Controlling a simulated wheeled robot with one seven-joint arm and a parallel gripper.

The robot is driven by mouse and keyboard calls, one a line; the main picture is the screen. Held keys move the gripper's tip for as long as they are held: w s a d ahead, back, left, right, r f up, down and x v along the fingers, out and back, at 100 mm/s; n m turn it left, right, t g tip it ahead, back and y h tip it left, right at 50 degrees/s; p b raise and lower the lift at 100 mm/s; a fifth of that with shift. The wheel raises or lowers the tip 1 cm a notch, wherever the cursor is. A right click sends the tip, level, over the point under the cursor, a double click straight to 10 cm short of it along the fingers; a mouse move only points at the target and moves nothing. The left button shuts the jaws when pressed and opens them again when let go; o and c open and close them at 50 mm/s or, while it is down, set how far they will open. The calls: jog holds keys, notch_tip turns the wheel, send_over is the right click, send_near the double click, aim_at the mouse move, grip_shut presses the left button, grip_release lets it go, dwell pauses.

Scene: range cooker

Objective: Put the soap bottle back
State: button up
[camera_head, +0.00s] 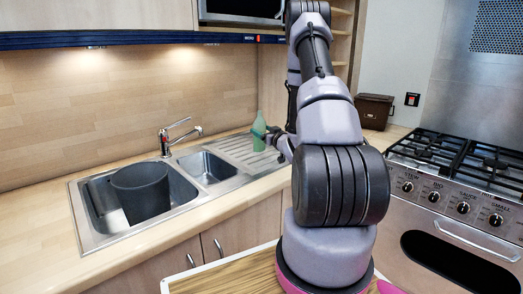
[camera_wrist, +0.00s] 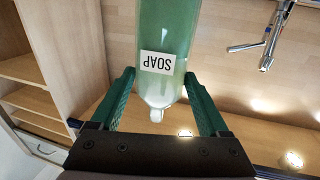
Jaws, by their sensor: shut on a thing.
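The soap bottle (camera_head: 259,132) is green and upright at the drainboard end of the sink in the head view. In the wrist view the bottle (camera_wrist: 166,30) appears upside down, with a white SOAP label and a pale cap. My gripper (camera_head: 267,134) reaches it from the right and is shut on it. In the wrist view the two green fingers of my gripper (camera_wrist: 160,78) flank the bottle near its capped end. I cannot tell whether the bottle's base touches the drainboard or hangs just above it.
The steel sink (camera_head: 207,168) has a ribbed drainboard (camera_head: 240,150) on its right. A dark grey pot (camera_head: 141,190) sits in the left basin. The tap (camera_head: 178,135) stands behind. A brown box (camera_head: 374,110) and the cooker (camera_head: 450,190) are to the right. The left worktop is clear.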

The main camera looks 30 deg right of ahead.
aim_at(262, 144)
jog(key=shift+f, duration=2.8)
jog(key=shift+f, duration=0.15)
jog(key=o, duration=1.5)
jog(key=shift+c, duration=0.2)
